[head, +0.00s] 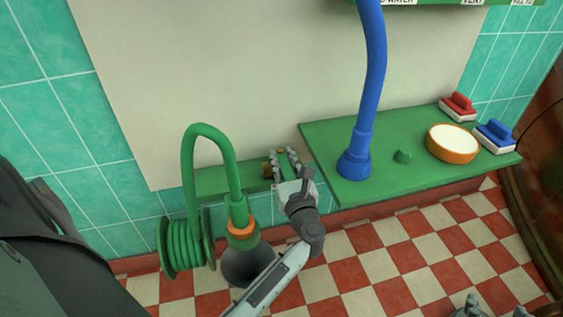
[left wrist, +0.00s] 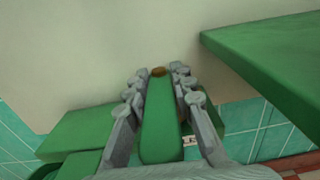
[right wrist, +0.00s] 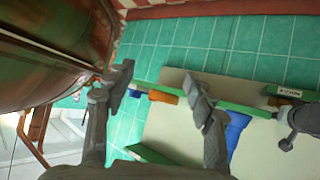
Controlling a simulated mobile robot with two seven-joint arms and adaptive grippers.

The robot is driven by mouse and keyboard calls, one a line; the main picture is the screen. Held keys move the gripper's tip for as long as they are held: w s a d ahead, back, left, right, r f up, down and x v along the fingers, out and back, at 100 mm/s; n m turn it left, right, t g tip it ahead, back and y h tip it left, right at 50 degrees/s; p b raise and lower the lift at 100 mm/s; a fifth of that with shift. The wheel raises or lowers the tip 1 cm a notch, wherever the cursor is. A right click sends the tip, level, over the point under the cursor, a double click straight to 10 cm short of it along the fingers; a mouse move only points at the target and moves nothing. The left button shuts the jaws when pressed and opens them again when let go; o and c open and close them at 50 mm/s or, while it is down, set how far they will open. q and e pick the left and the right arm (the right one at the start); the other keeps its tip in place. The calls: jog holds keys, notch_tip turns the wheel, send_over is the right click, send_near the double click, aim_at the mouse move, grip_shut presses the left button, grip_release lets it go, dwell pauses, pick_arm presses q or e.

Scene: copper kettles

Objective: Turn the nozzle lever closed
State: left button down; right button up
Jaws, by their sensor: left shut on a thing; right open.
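A green lever-like bar (left wrist: 160,125) with a small orange-brown piece (left wrist: 158,72) at its far end lies between the fingers of my left gripper (left wrist: 158,85) in the left wrist view. The left gripper (head: 281,160) is shut on this bar, near the wall beside a small green shelf (head: 215,183) in the head view. The fingers hide much of the bar there. A green hose (head: 190,155) arches down to a nozzle with an orange collar (head: 242,231) and a dark bell (head: 240,265). My right gripper (right wrist: 160,95) is open and empty.
A larger green shelf (head: 345,190) is right of the left gripper. It carries a blue hose (head: 370,85), an orange-rimmed bowl (head: 453,145), a red brush (head: 458,105) and a blue brush (head: 494,135). A copper kettle (right wrist: 50,55) is close to the right gripper.

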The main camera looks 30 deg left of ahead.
pick_arm(q)
jog(key=shift+g+y, duration=0.3)
pick_arm(e)
jog(key=shift+w+a+r+t+y, duration=0.2)
jog(key=shift+w+a+r+t, duration=0.15)
jog(key=shift+a+r, duration=0.15)
jog(key=shift+w+a+r+t+y, duration=0.2)
jog(key=shift+a+r+t, duration=0.2)
jog(key=shift+r, duration=0.2)
pick_arm(q)
jog(key=shift+n, duration=0.3)
jog(key=c, duration=1.3)
grip_release()
